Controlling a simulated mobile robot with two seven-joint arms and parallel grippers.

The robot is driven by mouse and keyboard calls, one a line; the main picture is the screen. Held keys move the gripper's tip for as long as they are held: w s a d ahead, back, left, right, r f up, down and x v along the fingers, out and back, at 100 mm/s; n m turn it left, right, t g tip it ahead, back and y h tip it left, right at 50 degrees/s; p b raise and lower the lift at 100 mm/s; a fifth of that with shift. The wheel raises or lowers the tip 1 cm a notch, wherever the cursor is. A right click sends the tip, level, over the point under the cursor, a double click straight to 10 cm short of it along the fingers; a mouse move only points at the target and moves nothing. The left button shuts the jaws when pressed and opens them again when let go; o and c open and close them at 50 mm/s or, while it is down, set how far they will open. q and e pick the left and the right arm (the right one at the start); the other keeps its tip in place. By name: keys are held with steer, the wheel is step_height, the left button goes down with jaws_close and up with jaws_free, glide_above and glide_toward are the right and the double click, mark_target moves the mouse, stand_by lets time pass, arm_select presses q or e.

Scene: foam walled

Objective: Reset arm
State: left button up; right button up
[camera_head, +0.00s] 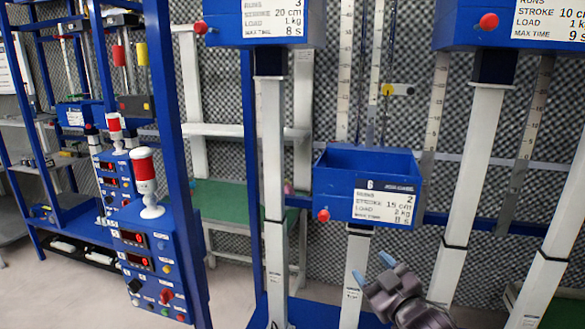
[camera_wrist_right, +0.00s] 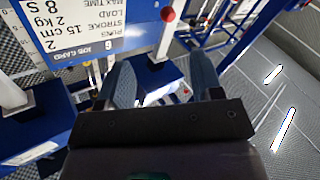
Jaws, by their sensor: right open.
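My right gripper (camera_head: 372,270) is at the bottom of the head view, right of centre. The same card (camera_wrist_right: 85,35) shows there upside down at the upper left. My left gripper is not in view.
Blue boxes with red knobs (camera_head: 262,25) (camera_head: 515,25) stand on white columns. A control stack with a red-and-white lamp (camera_head: 146,180) stands at left on a blue frame (camera_head: 172,130). Grey foam walls are behind. Pale floor (camera_head: 60,295) is open at lower left.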

steer(key=s+d+f+m+g+h, duration=0.2)
steer(key=s+d+f, duration=0.1)
steer(key=s+f, duration=0.6)
steer(key=s+d+f+m+g+h, duration=0.1)
steer(key=s+d+f+m+h, duration=0.1)
steer(key=s+f, duration=0.7)
steer(key=s+d+f+m+g+h, duration=0.2)
steer(key=s+d+f+m, duration=0.2)
steer(key=s+f, duration=0.5)
steer(key=shift+d+f+g, duration=0.3)
steer(key=shift+d+f, duration=0.25)
steer(key=shift+d, duration=0.5)
